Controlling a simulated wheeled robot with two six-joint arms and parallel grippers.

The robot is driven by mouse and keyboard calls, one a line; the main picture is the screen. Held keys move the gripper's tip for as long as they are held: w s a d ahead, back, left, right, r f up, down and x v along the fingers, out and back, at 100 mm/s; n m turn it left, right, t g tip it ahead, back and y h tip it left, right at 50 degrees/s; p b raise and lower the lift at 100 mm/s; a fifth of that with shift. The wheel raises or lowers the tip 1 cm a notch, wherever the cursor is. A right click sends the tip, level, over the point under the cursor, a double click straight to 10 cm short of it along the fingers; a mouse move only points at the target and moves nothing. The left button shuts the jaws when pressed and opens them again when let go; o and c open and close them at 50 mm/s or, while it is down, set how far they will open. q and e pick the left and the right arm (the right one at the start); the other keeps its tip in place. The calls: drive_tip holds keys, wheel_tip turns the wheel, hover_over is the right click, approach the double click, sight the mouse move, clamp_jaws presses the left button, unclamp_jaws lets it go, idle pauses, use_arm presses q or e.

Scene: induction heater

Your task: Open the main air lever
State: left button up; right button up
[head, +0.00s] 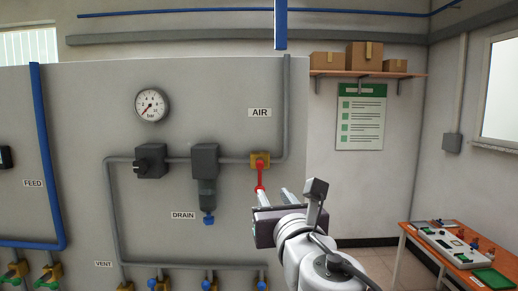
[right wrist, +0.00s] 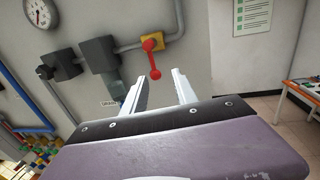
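The main air lever is a red handle (head: 260,175) on a yellow valve body (head: 254,161), under the AIR label (head: 260,112) on the grey panel. It hangs down from a red hub. It also shows in the right wrist view as a red lever (right wrist: 153,60), its lower end in the gap between my fingertips as seen there. My right gripper (head: 273,192) is open, its pale fingers (right wrist: 160,80) apart and empty, just below and right of the lever. I cannot tell whether a finger touches it. My left gripper is out of view.
A pressure gauge (head: 152,105), a black-knobbed regulator (head: 150,161) and a filter with a blue drain (head: 206,180) sit left of the lever. Grey pipes run along the panel, with valves along the bottom. An orange table (head: 403,231) stands at the right.

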sight(260, 183)
drive_tip(key=shift+y, duration=0.3)
drive_tip(key=w+a, duration=0.1)
drive_tip(key=w, duration=0.2)
drive_tip(key=w+a+p, duration=0.1)
drive_tip(key=w, duration=0.1)
drive_tip(key=w+a, duration=0.1)
drive_tip(key=w, duration=0.2)
drive_tip(key=shift+w+r, duration=0.25)
drive_tip(key=shift+w, duration=0.35)
drive_tip(key=shift+s+d, duration=0.1)
drive_tip(key=shift+s, duration=0.05)
drive_tip(key=shift+c, duration=1.2)
drive_tip(key=shift+s, duration=0.1)
drive_tip(key=c, duration=0.5)
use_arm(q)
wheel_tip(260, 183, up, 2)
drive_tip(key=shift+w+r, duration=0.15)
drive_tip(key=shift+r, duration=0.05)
